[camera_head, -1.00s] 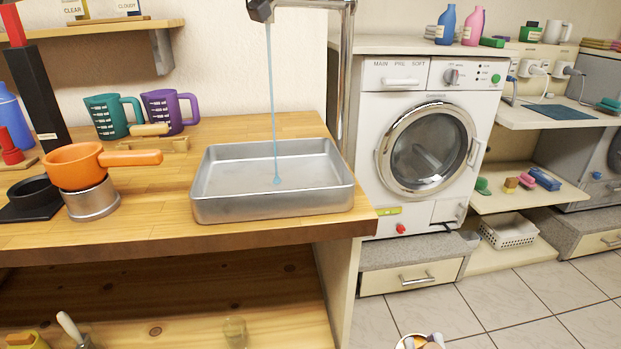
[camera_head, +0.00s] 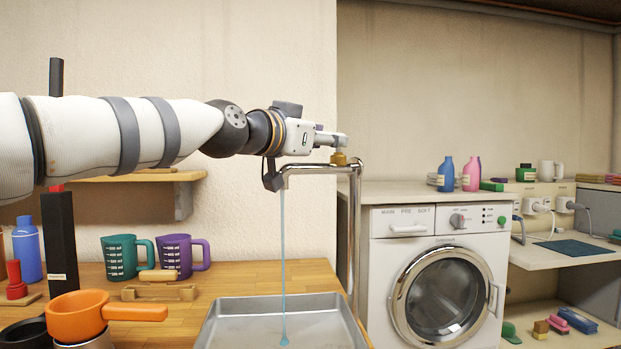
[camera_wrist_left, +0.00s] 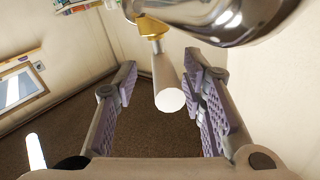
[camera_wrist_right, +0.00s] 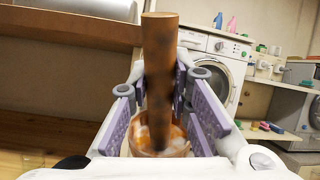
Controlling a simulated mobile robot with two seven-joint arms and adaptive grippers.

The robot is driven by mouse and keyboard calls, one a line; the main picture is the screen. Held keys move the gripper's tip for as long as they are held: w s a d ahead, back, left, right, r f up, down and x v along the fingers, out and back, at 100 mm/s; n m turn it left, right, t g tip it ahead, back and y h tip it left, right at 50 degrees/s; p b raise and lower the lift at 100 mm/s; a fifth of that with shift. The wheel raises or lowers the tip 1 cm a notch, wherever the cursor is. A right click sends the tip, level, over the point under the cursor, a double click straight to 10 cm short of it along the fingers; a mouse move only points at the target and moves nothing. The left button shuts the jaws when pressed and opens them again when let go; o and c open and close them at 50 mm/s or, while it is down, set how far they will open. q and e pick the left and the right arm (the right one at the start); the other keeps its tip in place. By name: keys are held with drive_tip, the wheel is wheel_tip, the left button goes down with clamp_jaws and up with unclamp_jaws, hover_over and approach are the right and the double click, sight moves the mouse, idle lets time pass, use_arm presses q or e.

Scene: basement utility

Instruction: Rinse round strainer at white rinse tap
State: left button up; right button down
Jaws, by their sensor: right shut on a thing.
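The rinse tap (camera_head: 355,215) is a chrome bent pipe with a brass-coloured fitting on top. A thin blue stream (camera_head: 282,255) runs from its spout into a grey metal tray (camera_head: 215,325). My left gripper (camera_head: 338,138) is at the top of the tap. In the left wrist view its fingers (camera_wrist_left: 160,66) stand open on either side of a white lever (camera_wrist_left: 168,92) with a brass base. My right gripper (camera_wrist_right: 162,88) is shut on the round strainer (camera_wrist_right: 158,70), whose brown handle rises between the fingers; its rounded copper-coloured end is partly hidden.
An orange pan (camera_head: 75,318), a green measuring cup (camera_head: 122,258) and a purple one (camera_head: 178,255) stand left of the tray. A washing machine (camera_head: 400,270) stands to the right. A wall shelf (camera_head: 150,177) is behind my left arm.

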use_arm(q)
drive_tip(key=v, duration=1.1)
drive_tip(key=shift+a, duration=0.3)
drive_tip(key=shift+s, duration=0.1)
